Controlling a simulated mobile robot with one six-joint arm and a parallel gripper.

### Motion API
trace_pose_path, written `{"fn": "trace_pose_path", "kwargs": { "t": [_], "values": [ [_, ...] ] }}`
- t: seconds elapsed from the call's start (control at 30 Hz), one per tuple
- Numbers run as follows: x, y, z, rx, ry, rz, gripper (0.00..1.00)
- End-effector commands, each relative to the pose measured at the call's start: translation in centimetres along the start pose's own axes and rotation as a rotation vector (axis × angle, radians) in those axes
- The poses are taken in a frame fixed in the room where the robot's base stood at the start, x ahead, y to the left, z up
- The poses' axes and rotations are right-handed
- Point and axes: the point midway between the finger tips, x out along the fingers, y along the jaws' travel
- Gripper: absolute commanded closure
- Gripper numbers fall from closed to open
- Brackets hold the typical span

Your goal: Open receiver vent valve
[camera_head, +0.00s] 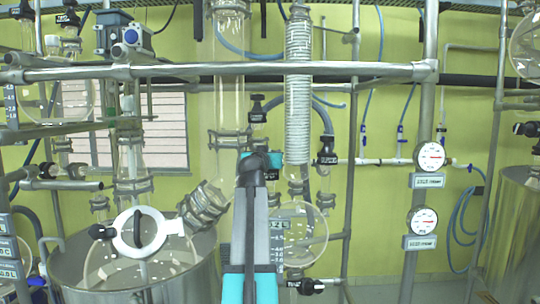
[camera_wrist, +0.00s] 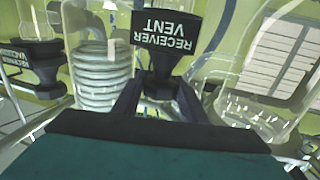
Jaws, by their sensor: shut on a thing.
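The receiver vent valve (camera_wrist: 165,35) is in the wrist view, with a black handle and a label that reads upside down, "RECEIVER VENT". My gripper (camera_wrist: 158,88) is shut on the lower part of this handle, one dark finger on each side. In the head view my gripper (camera_head: 262,160) reaches up in front of the glassware, just left of the coiled condenser. Its tip and arm cover much of the valve there, so I cannot make out the handle's angle.
A receiver vacuum valve (camera_wrist: 28,55) stands at the left in the wrist view. The coiled glass condenser (camera_head: 298,90) is close to my gripper. A round receiver flask (camera_head: 308,238) is below. A steel rail (camera_head: 200,71) crosses above. Gauges (camera_head: 430,156) hang at right.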

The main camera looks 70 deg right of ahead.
Motion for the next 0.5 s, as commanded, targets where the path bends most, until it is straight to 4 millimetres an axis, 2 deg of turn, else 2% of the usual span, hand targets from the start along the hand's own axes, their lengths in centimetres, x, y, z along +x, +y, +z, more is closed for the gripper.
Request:
{"fn": "trace_pose_path", "kwargs": {
  "t": [0.5],
  "values": [
    [0.0,0.09,-0.19,-0.004,-0.004,-0.072,0.81]
  ]
}}
